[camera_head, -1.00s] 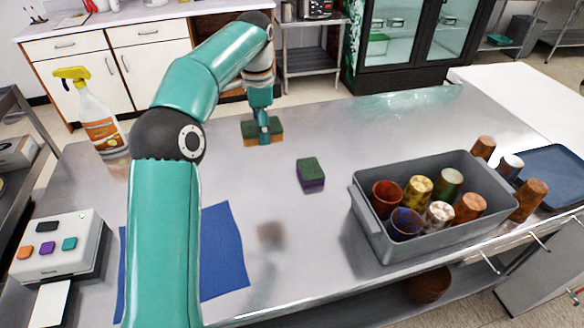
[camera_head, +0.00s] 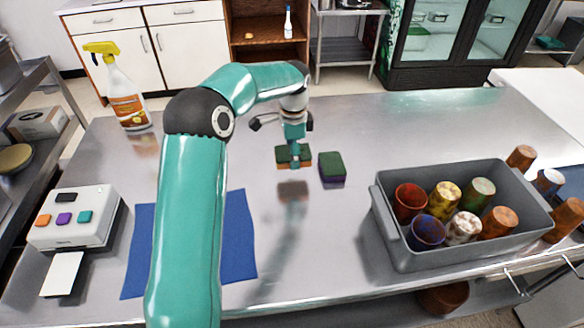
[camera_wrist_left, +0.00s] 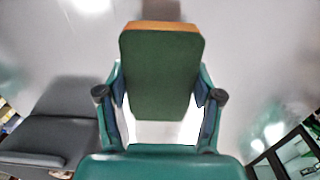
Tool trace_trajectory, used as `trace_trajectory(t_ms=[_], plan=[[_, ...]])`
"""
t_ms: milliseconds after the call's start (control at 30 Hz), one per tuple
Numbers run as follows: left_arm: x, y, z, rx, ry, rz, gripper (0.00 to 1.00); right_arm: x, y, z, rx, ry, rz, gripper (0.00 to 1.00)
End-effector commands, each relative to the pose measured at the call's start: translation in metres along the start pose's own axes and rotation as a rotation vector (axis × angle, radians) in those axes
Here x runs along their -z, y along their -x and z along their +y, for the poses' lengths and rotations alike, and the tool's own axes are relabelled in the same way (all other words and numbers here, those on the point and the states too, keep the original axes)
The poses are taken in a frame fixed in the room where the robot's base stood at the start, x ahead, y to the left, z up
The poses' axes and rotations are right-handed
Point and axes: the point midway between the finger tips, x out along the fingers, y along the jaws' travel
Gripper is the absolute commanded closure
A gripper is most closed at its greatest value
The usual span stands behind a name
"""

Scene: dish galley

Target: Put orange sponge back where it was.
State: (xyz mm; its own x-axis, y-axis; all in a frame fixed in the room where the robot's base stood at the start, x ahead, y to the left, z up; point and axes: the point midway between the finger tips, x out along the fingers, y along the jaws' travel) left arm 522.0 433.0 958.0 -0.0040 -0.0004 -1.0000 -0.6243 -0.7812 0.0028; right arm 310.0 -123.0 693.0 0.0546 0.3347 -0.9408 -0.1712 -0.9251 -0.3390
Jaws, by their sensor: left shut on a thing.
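The orange sponge (camera_head: 293,163) has a dark green top and an orange underside. My left gripper (camera_head: 294,150) is shut on it from above, just left of the purple sponge. A reflection shows on the metal below the sponge; I cannot tell for sure whether it touches the table. In the left wrist view the orange sponge (camera_wrist_left: 160,75) sits between both fingers of my left gripper (camera_wrist_left: 160,105), green face toward the camera. The purple sponge (camera_head: 332,169), also green on top, lies on the table close to its right. My right gripper is not in view.
A blue cloth (camera_head: 236,240) lies on the metal table (camera_head: 330,235) below the arm. A grey bin (camera_head: 400,250) with several cups stands at right. A spray bottle (camera_head: 122,95) and a white device with coloured buttons (camera_head: 75,220) are at left.

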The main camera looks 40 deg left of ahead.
Motion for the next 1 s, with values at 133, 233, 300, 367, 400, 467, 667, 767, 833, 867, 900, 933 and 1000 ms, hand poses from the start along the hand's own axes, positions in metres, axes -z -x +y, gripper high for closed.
trace_trajectory(t_ms=[133, 233, 300, 367, 400, 467, 667, 767, 833, 867, 900, 933, 1000], plan=[[0.000, -0.015, 0.000, -0.001, 0.000, -0.001, 0.67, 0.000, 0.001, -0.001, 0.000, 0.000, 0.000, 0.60], [0.001, -0.021, 0.000, -0.001, 0.000, -0.001, 0.67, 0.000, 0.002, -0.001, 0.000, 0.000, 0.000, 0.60], [0.000, -0.029, 0.001, -0.002, -0.001, -0.002, 0.67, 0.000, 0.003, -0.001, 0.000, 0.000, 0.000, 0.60], [0.000, -0.038, 0.001, -0.003, -0.001, -0.003, 0.67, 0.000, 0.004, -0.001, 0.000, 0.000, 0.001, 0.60], [0.000, -0.044, 0.001, -0.003, -0.001, -0.003, 0.67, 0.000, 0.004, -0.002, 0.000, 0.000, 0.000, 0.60], [0.000, -0.051, 0.000, -0.002, -0.001, -0.003, 0.67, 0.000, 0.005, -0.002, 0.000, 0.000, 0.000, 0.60], [0.001, -0.059, 0.000, 0.000, -0.002, -0.001, 0.67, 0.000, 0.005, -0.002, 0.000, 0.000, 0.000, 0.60], [0.001, -0.059, 0.000, 0.001, -0.002, -0.001, 0.67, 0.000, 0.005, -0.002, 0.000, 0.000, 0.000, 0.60], [0.001, -0.060, 0.000, 0.000, -0.002, -0.001, 0.67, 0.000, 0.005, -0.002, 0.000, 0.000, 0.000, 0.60], [0.001, -0.061, 0.000, 0.000, -0.002, -0.001, 0.67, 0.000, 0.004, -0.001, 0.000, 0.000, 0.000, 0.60], [0.001, -0.062, 0.000, 0.000, -0.002, -0.001, 0.67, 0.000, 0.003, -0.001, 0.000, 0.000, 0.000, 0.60], [0.001, -0.061, 0.000, 0.001, -0.002, 0.000, 0.29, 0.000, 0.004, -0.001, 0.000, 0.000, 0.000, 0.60], [0.001, -0.061, 0.000, 0.000, -0.002, 0.000, 0.18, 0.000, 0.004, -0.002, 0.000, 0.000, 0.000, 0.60]])
